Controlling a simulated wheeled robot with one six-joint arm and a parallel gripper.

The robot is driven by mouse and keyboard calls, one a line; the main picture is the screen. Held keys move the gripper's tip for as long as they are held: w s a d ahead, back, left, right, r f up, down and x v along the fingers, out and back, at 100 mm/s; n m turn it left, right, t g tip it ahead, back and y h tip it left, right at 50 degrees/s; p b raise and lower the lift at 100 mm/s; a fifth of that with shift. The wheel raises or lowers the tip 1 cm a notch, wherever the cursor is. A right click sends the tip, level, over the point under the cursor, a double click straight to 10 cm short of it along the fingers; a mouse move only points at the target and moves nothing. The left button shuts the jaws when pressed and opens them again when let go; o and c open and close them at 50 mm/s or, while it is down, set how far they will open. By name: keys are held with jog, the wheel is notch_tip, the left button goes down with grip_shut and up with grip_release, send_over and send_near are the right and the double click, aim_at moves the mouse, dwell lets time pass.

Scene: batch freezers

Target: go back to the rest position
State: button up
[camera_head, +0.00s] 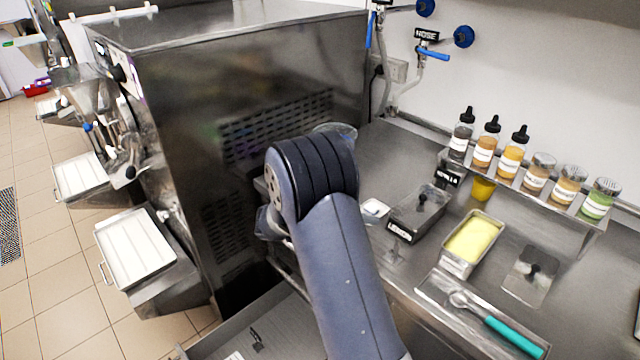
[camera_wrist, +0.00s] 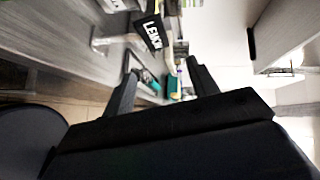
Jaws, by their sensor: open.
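My gripper (camera_wrist: 160,72) shows in the wrist view with its two dark fingers spread apart and nothing between them. Beyond the fingers is a blurred stretch of the steel counter with a teal object and a dark sign lettered "LEMON", which seems to belong to a container. In the head view my blue-grey arm rises from the bottom centre and bends in front of the batch freezer (camera_head: 180,110). My gripper is hidden there behind the arm.
The steel counter (camera_head: 400,262) at right carries a lidded pan (camera_head: 420,212), a pan of yellow ice cream (camera_head: 472,240), a teal-handled scoop (camera_head: 512,337) and a loose lid (camera_head: 530,275). Several bottles and jars stand on a raised shelf (camera_head: 524,187). White-lined trays (camera_head: 135,247) stand at left.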

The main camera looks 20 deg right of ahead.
aim_at(411, 238)
jog(key=p+x, duration=0.2)
jog(key=x, duration=0.9)
jog(key=shift+s+d, duration=0.1)
jog(key=shift+d, duration=0.2)
jog(key=shift+f, duration=0.2)
jog(key=shift+r, duration=0.15)
jog(key=shift+a, duration=0.1)
